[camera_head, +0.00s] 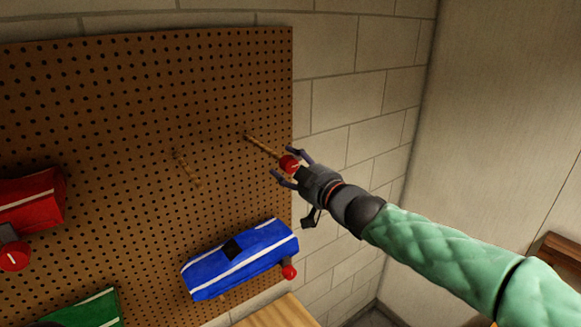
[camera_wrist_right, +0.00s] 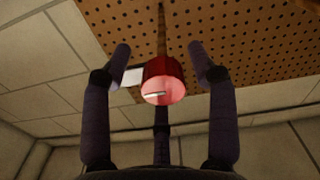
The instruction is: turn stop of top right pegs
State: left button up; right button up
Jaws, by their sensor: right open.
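The top right peg (camera_head: 262,146) is a thin wooden rod that sticks out of the brown pegboard near its right edge. A red stop (camera_head: 289,163) sits on its outer end; in the right wrist view the stop (camera_wrist_right: 163,82) shows a round red face with a short white line, nearly level. My right gripper (camera_head: 293,167) is open around the stop. In the right wrist view its fingers (camera_wrist_right: 162,62) stand on both sides of the stop, with a gap on each side. My left gripper is in neither view.
The pegboard (camera_head: 120,110) hangs on a block wall. A blue racecar body (camera_head: 240,262) hangs below the gripper, with a red stop (camera_head: 289,271) beside it. A red body (camera_head: 30,200) and a green one (camera_head: 85,312) are at left. A bare peg (camera_head: 188,170) stands left of the gripper.

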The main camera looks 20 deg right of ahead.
jog(key=c, duration=1.1)
jog(key=shift+f, duration=0.1)
